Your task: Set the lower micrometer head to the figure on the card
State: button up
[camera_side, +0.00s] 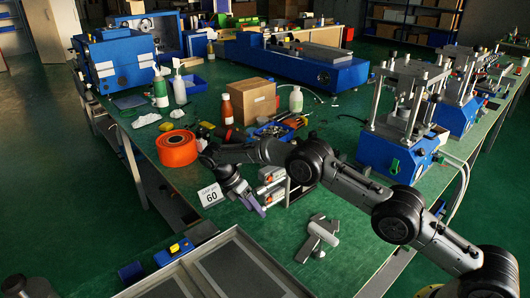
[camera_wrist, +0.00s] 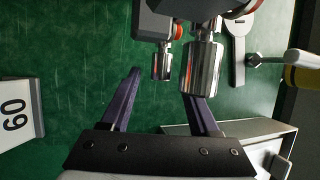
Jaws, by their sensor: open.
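Two micrometer heads on grey blocks stand one above the other in the side view, the upper (camera_side: 271,173) and the lower (camera_side: 269,189). In the wrist view one bright metal barrel (camera_wrist: 203,68) looks large and near, the other (camera_wrist: 162,62) smaller and farther, probably the lower head. My gripper (camera_wrist: 160,84) is open, with purple fingers. The smaller barrel shows between the fingertips, with no clear contact. The larger barrel hides part of the right finger. A white card (camera_side: 211,195) reads 60; it shows turned in the wrist view (camera_wrist: 15,120). Scale marks are unreadable.
An orange spool (camera_side: 177,148) stands left of the arm, a cardboard box (camera_side: 252,100) behind it. A grey part (camera_side: 318,237) lies right of the heads. A blue-based press (camera_side: 398,150) stands at the right. A grey tray (camera_side: 225,275) is in front.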

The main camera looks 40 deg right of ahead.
jog(key=shift+s+r+t, duration=0.1)
jog(key=shift+t, duration=0.2)
jog(key=shift+s+m+t, duration=0.15)
jog(key=shift+t, duration=0.55)
jog(key=shift+s+m+t, duration=0.15)
jog(key=shift+t, duration=0.55)
jog(key=shift+a+r, duration=0.1)
jog(key=shift+r, duration=0.05)
jog(key=v, duration=1.4)
jog(key=s+d+r+m+t+h, duration=0.1)
jog(key=s+d+r+m, duration=0.1)
jog(key=r, duration=0.6)
jog(key=s+d+r+m+h, duration=0.1)
jog(key=s+d+r+m, duration=0.1)
jog(key=d+r, duration=0.3)
jog(key=shift+s+r+t+h, duration=0.35)
jog(key=shift+s+r, duration=0.35)
jog(key=shift+r, duration=0.7)
